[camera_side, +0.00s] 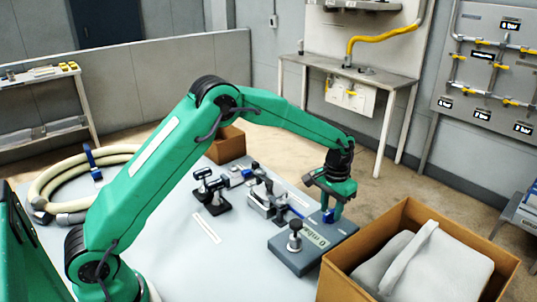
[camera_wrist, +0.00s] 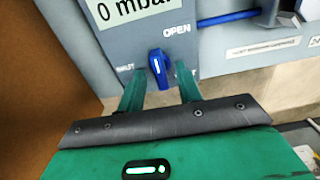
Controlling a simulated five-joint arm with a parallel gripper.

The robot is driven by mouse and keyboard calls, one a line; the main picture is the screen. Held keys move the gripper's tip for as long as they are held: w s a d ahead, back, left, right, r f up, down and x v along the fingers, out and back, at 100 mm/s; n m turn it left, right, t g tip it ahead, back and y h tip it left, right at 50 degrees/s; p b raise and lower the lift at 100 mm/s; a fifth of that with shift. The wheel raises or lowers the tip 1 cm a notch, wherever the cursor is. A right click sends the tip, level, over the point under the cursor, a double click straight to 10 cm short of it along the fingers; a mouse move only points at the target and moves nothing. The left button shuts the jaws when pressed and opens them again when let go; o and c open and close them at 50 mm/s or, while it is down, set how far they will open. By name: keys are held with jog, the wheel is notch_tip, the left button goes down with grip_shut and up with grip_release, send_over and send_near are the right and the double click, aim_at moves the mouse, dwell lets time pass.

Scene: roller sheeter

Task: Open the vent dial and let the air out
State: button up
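The blue vent dial (camera_wrist: 160,70) sits on a grey panel (camera_wrist: 210,45) in the wrist view. Its white line runs nearly up and down, slightly tilted. The word OPEN is printed just above it, with partly covered words to both sides. A display (camera_wrist: 135,8) above left reads 0 mbar. My gripper (camera_wrist: 160,78) has its two green fingers either side of the dial, with a visible gap on each side. It looks open. In the side view my gripper (camera_side: 331,211) points down over the grey box (camera_side: 290,255), at the blue dial.
A cardboard box (camera_side: 345,275) with grey padding stands close on the right of the panel. A metal knob post (camera_side: 295,238) rises from the grey box. A clamp-like fitting (camera_side: 265,200) and a black-based fitting (camera_side: 212,190) stand left. A coiled hose (camera_side: 45,190) lies far left.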

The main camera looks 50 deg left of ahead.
aim_at(331, 212)
notch_tip(331, 212, up, 7)
jog(key=shift+r, duration=0.1)
dwell(0.4)
jog(key=shift+s+r, duration=0.1)
jog(key=shift+r, duration=0.1)
jog(key=s+a+r+t, duration=0.3)
jog(key=s+a+r, duration=0.1)
jog(key=s+r, duration=1)
jog(key=s+a+f+t, duration=0.1)
jog(key=s, duration=0.8)
jog(key=s+a+f+t, duration=0.1)
jog(key=s+a, duration=0.1)
jog(key=s, duration=0.8)
jog(key=shift+f+t, duration=0.15)
jog(key=shift+t, duration=0.15)
